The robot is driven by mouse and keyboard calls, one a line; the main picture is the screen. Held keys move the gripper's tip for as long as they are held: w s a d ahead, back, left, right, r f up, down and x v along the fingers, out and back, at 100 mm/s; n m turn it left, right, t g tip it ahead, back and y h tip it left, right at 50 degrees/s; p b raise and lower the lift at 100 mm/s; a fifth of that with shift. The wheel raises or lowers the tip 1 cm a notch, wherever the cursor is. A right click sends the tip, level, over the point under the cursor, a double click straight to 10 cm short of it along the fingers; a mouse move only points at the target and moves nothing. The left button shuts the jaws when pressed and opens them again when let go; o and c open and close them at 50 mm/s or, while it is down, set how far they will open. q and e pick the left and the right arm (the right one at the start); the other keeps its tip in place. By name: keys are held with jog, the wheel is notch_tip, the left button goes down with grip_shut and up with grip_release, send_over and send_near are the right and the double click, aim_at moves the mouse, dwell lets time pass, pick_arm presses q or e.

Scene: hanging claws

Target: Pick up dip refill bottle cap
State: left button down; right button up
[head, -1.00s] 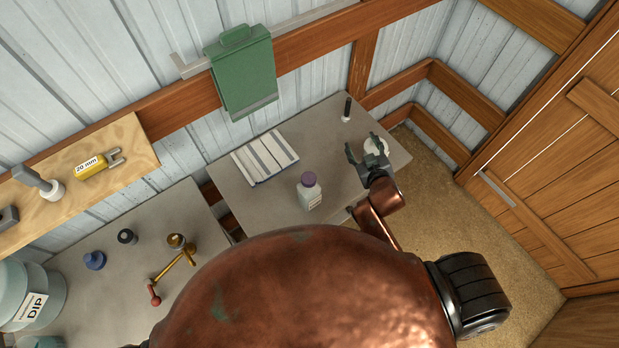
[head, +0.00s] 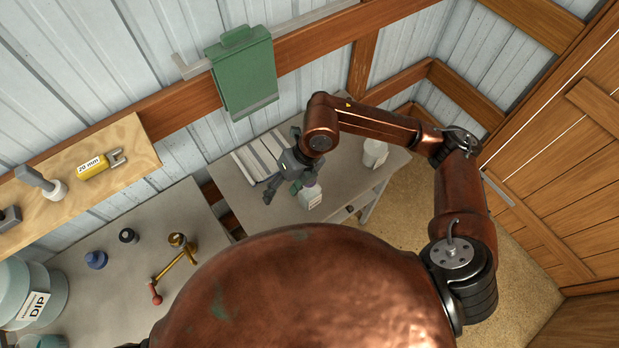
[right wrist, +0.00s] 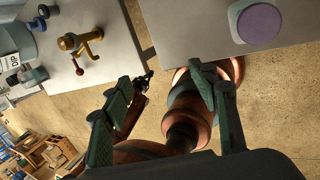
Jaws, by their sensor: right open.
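The white bottle (head: 311,199) with a label stands on the right-hand table. Its purple cap (right wrist: 259,24) fills the top right of the right wrist view, on the bottle's pale top. In the head view the cap is mostly hidden behind my right gripper (head: 283,190). The right gripper is open and empty, above the table and close to the bottle. In the right wrist view the cap lies beyond and to the right of the two spread green-grey fingers (right wrist: 163,80), not between them.
A striped cloth (head: 252,158) lies behind the gripper. A white cup-like container (head: 375,151) stands on the table's right. A green case (head: 243,70) hangs on the wall. The left table holds a brass tool (head: 178,258), a blue cap (head: 96,260) and a large DIP container (head: 33,300).

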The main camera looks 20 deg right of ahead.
jog(key=w+d+h, duration=0.1)
jog(key=d, duration=0.2)
jog(key=w+d+t+h, duration=0.1)
jog(key=w+d+h, duration=0.1)
jog(key=d, duration=0.1)
jog(key=w+d+m+h, duration=0.1)
jog(key=w+d, duration=0.1)
jog(key=d, duration=0.1)
jog(key=shift+d+f+t, duration=0.1)
jog(key=shift+f+t, duration=0.1)
jog(key=shift+t, duration=0.2)
jog(key=shift+w+d+f+h, duration=0.1)
jog(key=shift+d+f+h, duration=0.1)
jog(key=shift+f+h, duration=0.1)
jog(key=shift+w+f+p, duration=0.1)
jog(key=shift+f+p, duration=0.25)
jog(key=shift+f, duration=0.5)
jog(key=f+p, duration=0.1)
jog(key=f, duration=0.3)
jog(key=shift+w+a+f+p, duration=0.15)
jog(key=shift+w+a+p, duration=0.05)
jog(key=shift+p, duration=0.2)
jog(key=shift+w+f, duration=0.1)
jog(key=shift+f, duration=0.4)
jog(key=shift+c, duration=0.7)
jog(key=c, duration=0.8)
